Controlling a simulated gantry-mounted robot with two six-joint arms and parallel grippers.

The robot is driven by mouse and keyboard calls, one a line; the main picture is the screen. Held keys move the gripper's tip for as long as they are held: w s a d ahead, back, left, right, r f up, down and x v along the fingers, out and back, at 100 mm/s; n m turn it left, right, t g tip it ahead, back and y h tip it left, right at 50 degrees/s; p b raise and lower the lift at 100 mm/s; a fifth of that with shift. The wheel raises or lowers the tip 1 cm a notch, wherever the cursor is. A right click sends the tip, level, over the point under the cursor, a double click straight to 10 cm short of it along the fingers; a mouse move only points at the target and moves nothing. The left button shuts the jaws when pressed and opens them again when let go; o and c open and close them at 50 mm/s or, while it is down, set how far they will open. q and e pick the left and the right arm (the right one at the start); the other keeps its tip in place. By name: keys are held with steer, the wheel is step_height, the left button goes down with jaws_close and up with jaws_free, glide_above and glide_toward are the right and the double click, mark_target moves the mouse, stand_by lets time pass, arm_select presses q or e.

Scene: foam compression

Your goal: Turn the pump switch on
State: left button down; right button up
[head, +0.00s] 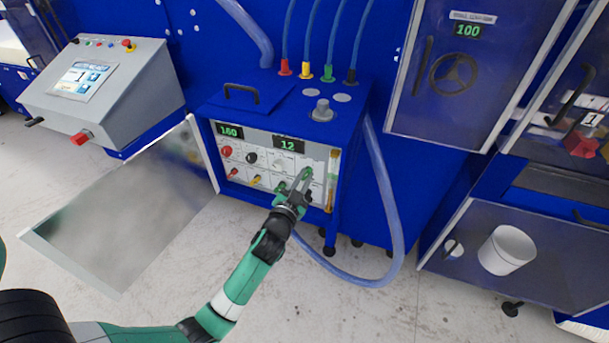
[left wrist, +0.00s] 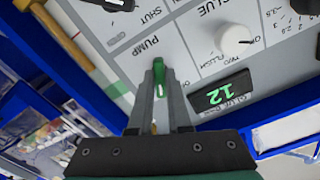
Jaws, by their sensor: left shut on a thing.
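The pump switch is a small green lever on the white front panel (head: 262,160) of the blue machine, beside the printed word PUMP. In the left wrist view the green pump switch (left wrist: 158,72) stands between my left fingertips, beside the panel's printing. My left gripper (head: 304,177) reaches the right part of the panel and is shut on the pump switch; the left wrist view shows its two fingers (left wrist: 160,88) close together around it. The fingers partly hide the switch in the head view. My right gripper is not in view.
Close by on the panel are a white knob (left wrist: 233,37), a green 12 display (left wrist: 221,97) and several coloured knobs and levers. A clear hose (head: 388,215) loops at the machine's right. A grey control console (head: 100,90) stands left. A white bucket (head: 507,250) is at right.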

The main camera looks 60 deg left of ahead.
arm_select(q)
steer(key=shift+m, duration=0.6)
steer(key=c, duration=0.9)
jaws_free()
steer(key=shift+o, duration=0.2)
steer(key=v, duration=1.1)
steer(key=shift+s+d, duration=0.2)
steer(key=shift+d, duration=0.05)
steer(key=shift+w+d, duration=0.1)
